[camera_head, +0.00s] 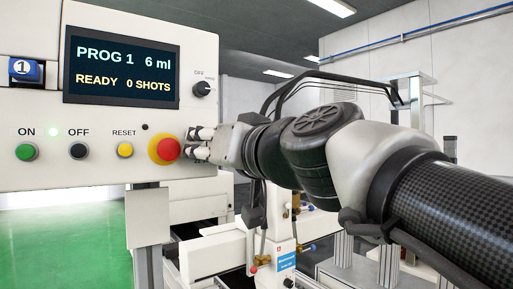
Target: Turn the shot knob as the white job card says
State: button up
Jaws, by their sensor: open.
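A grey control panel (100,182) fills the left of the head view. A black rotary knob (202,89) sits at its upper right, with "OFF" at its upper left and a label too small to read at its upper right. A blue part marked "1" (26,70) sits at the left edge. I cannot tell which of these is the shot knob. The screen (121,70) reads "PROG 1 6 ml" and "READY 0 SHOTS". No white job card shows. My gripper (190,144) is open and empty below the black knob, close to the red mushroom button (166,149); contact cannot be told.
White machinery (225,252) stands below my arm. Green floor (60,245) shows at lower left.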

jog(key=shift+c, duration=0.4)
grip_shut()
jog(key=shift+r+m, duration=0.1)
jog(key=shift+m, duration=3.7)
